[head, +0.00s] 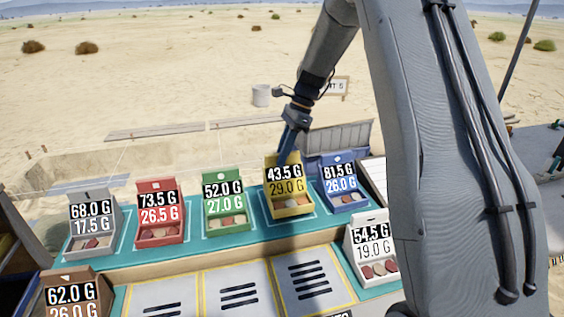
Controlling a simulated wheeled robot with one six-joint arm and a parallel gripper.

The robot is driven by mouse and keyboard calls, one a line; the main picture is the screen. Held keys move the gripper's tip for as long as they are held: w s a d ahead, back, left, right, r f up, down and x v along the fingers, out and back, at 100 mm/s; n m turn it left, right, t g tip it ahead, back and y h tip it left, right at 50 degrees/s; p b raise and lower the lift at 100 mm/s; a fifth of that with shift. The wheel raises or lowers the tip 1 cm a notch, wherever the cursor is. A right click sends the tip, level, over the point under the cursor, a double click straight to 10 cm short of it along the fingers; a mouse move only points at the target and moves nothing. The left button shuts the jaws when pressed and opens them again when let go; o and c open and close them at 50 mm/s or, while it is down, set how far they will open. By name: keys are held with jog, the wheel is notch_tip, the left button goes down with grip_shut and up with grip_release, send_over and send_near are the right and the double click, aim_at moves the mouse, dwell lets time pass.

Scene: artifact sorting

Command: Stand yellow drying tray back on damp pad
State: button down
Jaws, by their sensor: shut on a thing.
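The yellow drying tray (289,208) is in the head view, right of centre, upright over the back teal strip. Its back panel reads 43.5 G over 29.0 G, and small pieces lie in its front. My gripper (288,154) comes down from above and is shut on the top of its back panel. I cannot tell whether the tray's base touches the strip. Three grey pads show in the front row, marked with black bars: left (168,293), middle (238,284) and right (297,273). No label shows which is the damp pad.
Green (225,223), red (158,236) and grey (92,247) trays stand left of the yellow one, a blue tray (345,201) close on its right. A white tray (371,267) stands front right, a brown one (70,293) front left. The three pads are bare.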

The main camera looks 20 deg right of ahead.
notch_tip(320, 180, down, 2)
jog(key=shift+f, duration=0.2)
jog(key=c, duration=1.6)
grip_release()
jog(key=shift+c, duration=0.2)
jog(key=b+v, duration=0.3)
jog(key=v, duration=0.9)
jog(key=s+a+f+n+h, duration=0.1)
jog(key=s+f+n, duration=0.3)
jog(key=s, duration=0.6)
jog(key=s+a+f+n+t+h, duration=0.1)
jog(key=s+a+f+n+h, duration=0.1)
jog(key=s+f+n, duration=0.3)
jog(key=s+a+f+n+h, duration=0.1)
jog(key=s+f+n, duration=0.3)
jog(key=s+n, duration=0.5)
jog(key=s, duration=0.6)
jog(key=shift+s+a+f+t, duration=0.2)
jog(key=shift+a+t, duration=0.1)
jog(key=shift+t, duration=0.1)
